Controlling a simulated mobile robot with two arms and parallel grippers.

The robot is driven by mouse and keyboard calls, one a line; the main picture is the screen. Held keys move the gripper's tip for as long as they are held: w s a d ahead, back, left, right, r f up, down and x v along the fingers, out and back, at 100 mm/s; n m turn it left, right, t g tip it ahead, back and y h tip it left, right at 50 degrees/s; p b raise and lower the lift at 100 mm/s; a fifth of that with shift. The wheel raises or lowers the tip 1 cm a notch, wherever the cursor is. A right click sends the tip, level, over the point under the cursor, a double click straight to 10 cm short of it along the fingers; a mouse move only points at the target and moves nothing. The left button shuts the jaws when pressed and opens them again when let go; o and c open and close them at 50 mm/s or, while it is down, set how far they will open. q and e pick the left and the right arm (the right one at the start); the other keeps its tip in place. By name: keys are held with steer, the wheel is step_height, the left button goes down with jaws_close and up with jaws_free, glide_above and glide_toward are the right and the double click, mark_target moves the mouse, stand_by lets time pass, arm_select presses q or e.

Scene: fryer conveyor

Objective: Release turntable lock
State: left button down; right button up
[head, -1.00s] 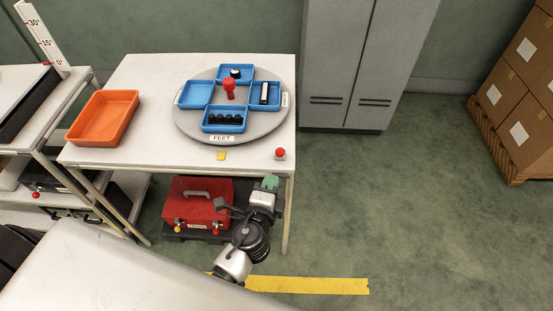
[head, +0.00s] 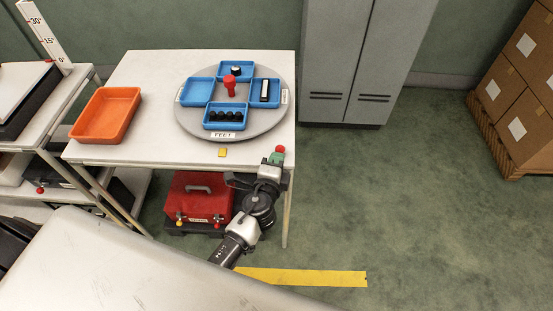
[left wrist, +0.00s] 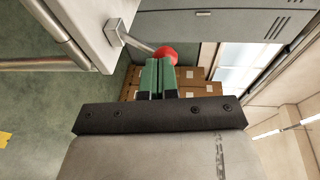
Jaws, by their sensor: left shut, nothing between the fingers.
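The grey round turntable (head: 270,121) stands on the white table and carries several blue trays around a red centre handle (head: 229,86). A red ball knob (head: 280,149) is at the table's front right edge. In the left wrist view this red knob (left wrist: 166,54) sits on the end of a grey lever from a white bracket (left wrist: 114,33). My left gripper (head: 276,158) is shut and empty, its green fingertips right at the knob. In the left wrist view the fingertips (left wrist: 158,66) overlap the knob's lower part; I cannot tell whether they touch. My right gripper is out of view.
An orange tray (head: 105,114) is on the table's left side, and a yellow tag (head: 222,152) lies near the front edge. A red toolbox (head: 197,203) is below. A grey cabinet (head: 350,70) stands behind. Floor to the right is clear up to stacked boxes (head: 520,85).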

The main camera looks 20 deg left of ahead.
arm_select(q)
steer(key=shift+w+a+r+g+p, duration=0.1)
steer(key=shift+w+r+g+p, duration=0.25)
steer(key=shift+p, duration=0.55)
steer(key=shift+w+a+r+g+p, duration=0.15)
steer(key=shift+r+g+p, duration=0.3)
steer(key=shift+p, duration=0.4)
steer(key=shift+w+a+r+p, duration=0.1)
steer(key=shift+w+r+p, duration=0.6)
steer(key=shift+p, duration=0.55)
steer(key=w+a+b, duration=0.2)
steer(key=w, duration=0.7)
steer(key=shift+w+a+r, duration=0.15)
steer(key=shift+a+r, duration=0.15)
steer(key=shift+a, duration=0.05)
steer(key=shift+r, duration=0.1)
